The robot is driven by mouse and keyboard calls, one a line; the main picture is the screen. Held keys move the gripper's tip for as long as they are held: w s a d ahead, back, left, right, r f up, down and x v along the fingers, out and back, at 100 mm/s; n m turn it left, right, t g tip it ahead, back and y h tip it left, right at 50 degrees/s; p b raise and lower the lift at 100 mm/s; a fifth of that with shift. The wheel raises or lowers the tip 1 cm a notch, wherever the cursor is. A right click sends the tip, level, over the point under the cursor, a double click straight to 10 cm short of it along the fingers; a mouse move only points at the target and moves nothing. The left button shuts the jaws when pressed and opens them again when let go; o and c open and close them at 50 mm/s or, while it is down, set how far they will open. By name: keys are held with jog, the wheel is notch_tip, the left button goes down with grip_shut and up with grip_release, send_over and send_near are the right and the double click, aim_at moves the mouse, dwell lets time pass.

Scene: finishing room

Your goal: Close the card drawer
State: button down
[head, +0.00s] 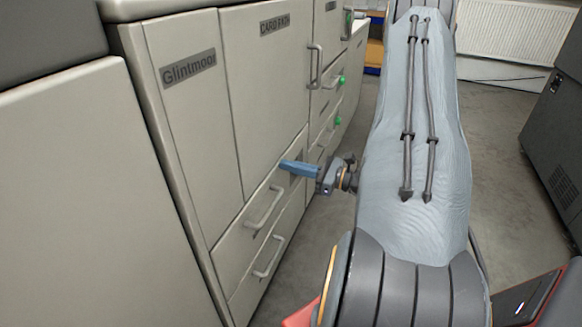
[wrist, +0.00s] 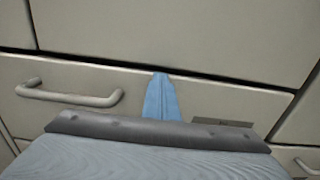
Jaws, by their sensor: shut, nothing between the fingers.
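A grey cabinet drawer (head: 230,232) with a bar handle (head: 264,208) sits low in the cabinet; I take it for the card drawer, though its small dark plate (wrist: 222,123) is unreadable. Its front also fills the middle of the wrist view (wrist: 215,96), with the handle (wrist: 70,95) at the left. The front looks flush or nearly so, with a dark seam above it. My gripper (head: 284,165), with blue fingers, is shut and empty at the drawer's upper right. In the wrist view the fingertips (wrist: 161,76) overlap the front near its top edge; I cannot tell whether they touch.
Another drawer with a handle (head: 268,258) lies below. A tall panel (head: 265,90) with a label starting "CARD" is above, beside a panel marked "Glintmoor" (head: 188,68). Green-marked drawers (head: 340,81) stand farther along. A dark machine (head: 558,150) is at right; grey floor (head: 318,235) lies between.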

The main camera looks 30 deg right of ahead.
jog(key=p+v, duration=0.1)
jog(key=v, duration=1.3)
jog(key=shift+p, duration=0.3)
jog(key=shift+a, duration=0.1)
